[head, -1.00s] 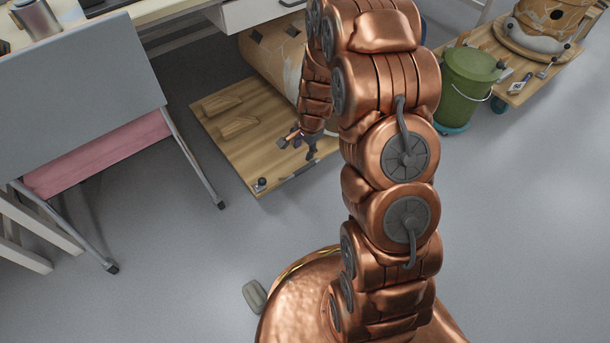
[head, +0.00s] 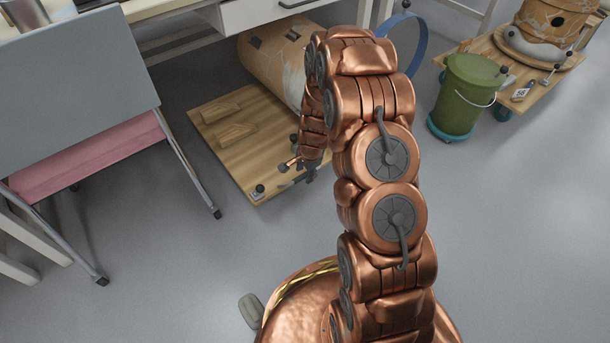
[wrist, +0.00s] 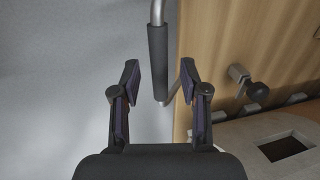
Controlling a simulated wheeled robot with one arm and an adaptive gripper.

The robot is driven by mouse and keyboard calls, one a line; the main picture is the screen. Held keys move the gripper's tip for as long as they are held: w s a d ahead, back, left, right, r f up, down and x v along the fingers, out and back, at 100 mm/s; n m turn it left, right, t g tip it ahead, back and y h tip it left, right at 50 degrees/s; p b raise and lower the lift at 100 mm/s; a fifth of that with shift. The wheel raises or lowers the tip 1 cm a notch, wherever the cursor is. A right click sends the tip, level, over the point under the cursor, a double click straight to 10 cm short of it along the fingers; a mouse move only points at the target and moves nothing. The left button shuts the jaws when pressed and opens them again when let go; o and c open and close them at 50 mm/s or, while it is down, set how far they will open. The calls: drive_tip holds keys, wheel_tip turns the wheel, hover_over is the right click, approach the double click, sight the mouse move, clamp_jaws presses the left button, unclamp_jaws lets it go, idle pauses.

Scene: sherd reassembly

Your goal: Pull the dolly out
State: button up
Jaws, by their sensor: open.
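The dolly (head: 225,150) is a low wooden board partly under the desk. My gripper (head: 290,164) is at the board's front right edge. In the wrist view my gripper (wrist: 160,82) is open, with a finger on each side of the dark sleeve of a metal handle (wrist: 157,50). The handle runs beside the board's edge (wrist: 215,50). No finger visibly touches the sleeve; I cannot tell how deep it sits between them.
A black knob (wrist: 257,91) stands on the board right of my gripper. A grey-and-pink panel on legs (head: 85,155) stands left. A green bucket (head: 463,95) and another loaded wooden board (head: 482,48) are at right. The floor (head: 180,255) in front is mostly clear.

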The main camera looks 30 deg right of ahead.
drive_tip(key=shift+f, duration=0.25)
drive_tip(key=shift+c, duration=0.3)
clamp_jaws()
